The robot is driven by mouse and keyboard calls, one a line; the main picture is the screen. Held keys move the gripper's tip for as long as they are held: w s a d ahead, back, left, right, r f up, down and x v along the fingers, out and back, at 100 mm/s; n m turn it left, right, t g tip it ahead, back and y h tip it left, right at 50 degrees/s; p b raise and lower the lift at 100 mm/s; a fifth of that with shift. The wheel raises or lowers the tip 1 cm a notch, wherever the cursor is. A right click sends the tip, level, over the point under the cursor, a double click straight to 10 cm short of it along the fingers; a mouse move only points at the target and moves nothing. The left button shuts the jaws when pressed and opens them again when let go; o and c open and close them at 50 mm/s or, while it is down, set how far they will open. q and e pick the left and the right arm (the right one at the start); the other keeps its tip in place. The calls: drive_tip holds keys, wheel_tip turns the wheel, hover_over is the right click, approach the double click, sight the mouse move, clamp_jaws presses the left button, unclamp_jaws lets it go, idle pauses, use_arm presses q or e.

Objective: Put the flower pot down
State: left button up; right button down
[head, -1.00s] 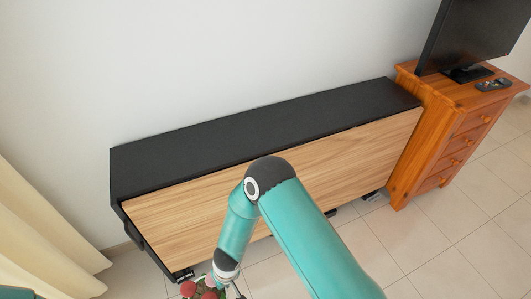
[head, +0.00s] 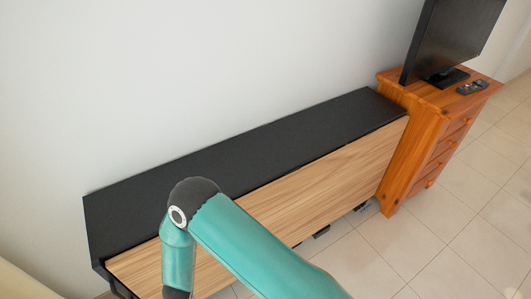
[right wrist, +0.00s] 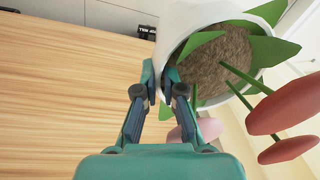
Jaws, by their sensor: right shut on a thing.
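The flower pot (right wrist: 178,14) shows in the right wrist view. It is white, with brown soil, pointed green leaves and pinkish-red flower heads on stems. My right gripper (right wrist: 164,84) is shut on the pot's wall at the rim, one finger outside and one inside. The pot appears tilted in this view, and its base is hidden. In the head view my right arm reaches over the cabinet's front, but its gripper and the pot are below the frame. My left gripper is in neither view.
A low cabinet with a clear black top (head: 270,135) and wood front (head: 335,178) stands against the wall. The wood front (right wrist: 65,90) fills the wrist view's left. An orange-brown drawer chest (head: 418,150) with a black screen (head: 452,40) stands right. Tiled floor (head: 465,225) is free there.

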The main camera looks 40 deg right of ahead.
drive_tip(key=shift+a+r, duration=0.15)
drive_tip(key=shift+a, duration=0.1)
